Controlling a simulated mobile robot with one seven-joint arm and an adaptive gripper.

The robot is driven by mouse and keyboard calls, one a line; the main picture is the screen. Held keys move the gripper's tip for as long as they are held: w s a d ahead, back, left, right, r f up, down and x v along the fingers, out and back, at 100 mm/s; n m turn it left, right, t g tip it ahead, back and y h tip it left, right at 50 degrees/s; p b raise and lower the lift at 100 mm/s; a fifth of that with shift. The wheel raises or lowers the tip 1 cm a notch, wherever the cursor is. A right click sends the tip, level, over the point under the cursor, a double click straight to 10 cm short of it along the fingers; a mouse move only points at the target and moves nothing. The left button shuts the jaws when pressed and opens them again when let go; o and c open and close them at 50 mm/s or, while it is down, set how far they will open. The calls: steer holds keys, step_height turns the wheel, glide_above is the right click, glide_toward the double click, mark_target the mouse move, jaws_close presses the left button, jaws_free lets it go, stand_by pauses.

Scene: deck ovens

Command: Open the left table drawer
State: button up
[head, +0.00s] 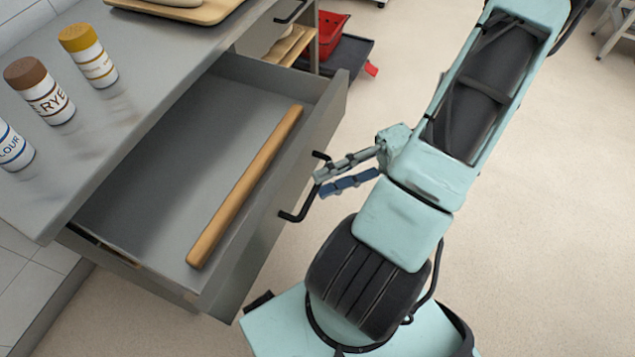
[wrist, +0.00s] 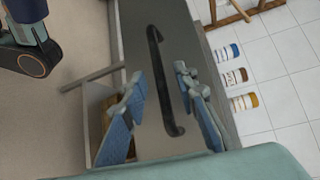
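The left table drawer (head: 318,135) is pulled well out of the grey table in the head view, with its inside showing. A wooden rolling pin (head: 245,187) lies in it. Its black bar handle (head: 296,217) is on the drawer front, and also shows in the wrist view (wrist: 153,60). My gripper (head: 319,184) is open, its fingers just in front of the handle. In the wrist view the handle appears between the two spread fingers (wrist: 160,78), with a gap on each side. I cannot tell how far the fingertips are from the drawer front.
Several labelled jars (head: 88,55) stand on the tabletop (head: 150,95), near a wooden board (head: 190,10). Another black handle (head: 291,12) shows farther along the table. A red basket (head: 329,32) sits beyond the drawer. Open floor (head: 550,200) lies to the right.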

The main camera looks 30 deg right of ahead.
steer(key=v, duration=0.9)
stand_by(0.3)
